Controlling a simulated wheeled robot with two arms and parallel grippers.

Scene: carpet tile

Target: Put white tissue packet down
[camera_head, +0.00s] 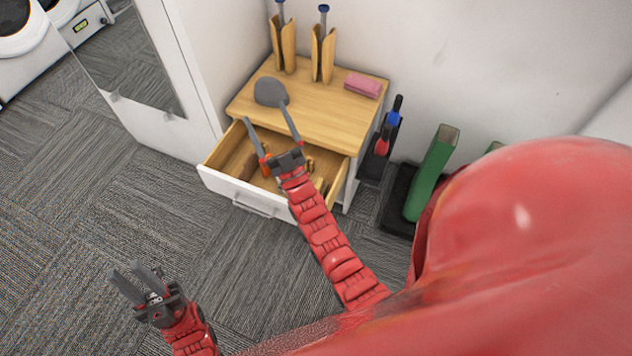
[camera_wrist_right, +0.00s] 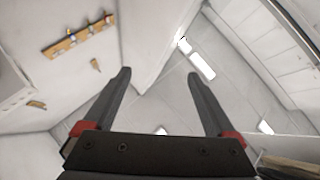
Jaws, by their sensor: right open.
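I cannot make out a white tissue packet in either view. My right gripper (camera_head: 265,113) is open over the pulled-out drawer (camera_head: 225,183) of a small wooden-topped cabinet (camera_head: 318,112). In the right wrist view its fingers (camera_wrist_right: 158,75) are wide apart with nothing between them. A grey rounded object (camera_head: 270,92) on the cabinet top lies close to one fingertip; I cannot tell whether they touch. A pink packet (camera_head: 363,85) lies at the top's right side. My left gripper (camera_head: 124,268) is over the carpet at lower left, fingers apart and empty.
Two wooden holders (camera_head: 322,55) with blue-topped items stand at the cabinet's back edge. The drawer holds small orange and brown items, partly hidden by my right gripper. A dark rack and a green box (camera_head: 432,172) stand right of the cabinet. Carpet at left is clear.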

